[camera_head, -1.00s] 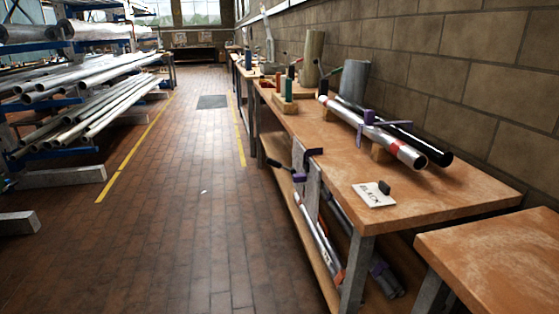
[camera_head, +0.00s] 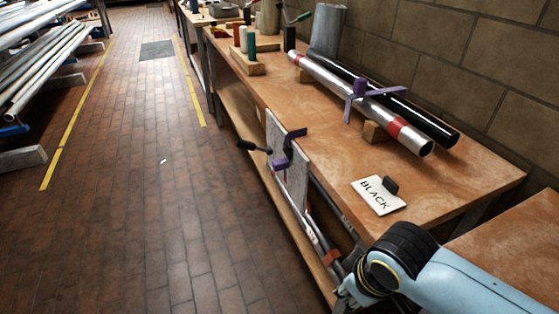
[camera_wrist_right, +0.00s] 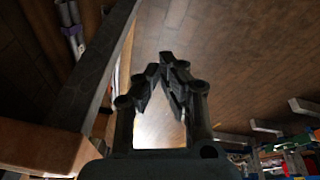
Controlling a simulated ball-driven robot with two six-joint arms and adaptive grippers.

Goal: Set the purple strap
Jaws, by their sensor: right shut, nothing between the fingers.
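A purple strap-like piece (camera_head: 357,98) sits around or across the silver tube (camera_head: 330,80) on the bench, with arms sticking out; its exact closure is too small to tell. The tube has red bands and lies beside a black tube (camera_head: 428,120) on wooden blocks. My right gripper (camera_wrist_right: 166,68) is shut and empty in the right wrist view, its fingertips together. In the head view the right arm is at the lower right, below and in front of the bench top, well away from the strap. My left gripper is in neither view.
A card reading BLACK (camera_head: 378,196) with a dark block lies near the front bench edge. A wooden stand with coloured cylinders (camera_head: 246,62) is farther back.

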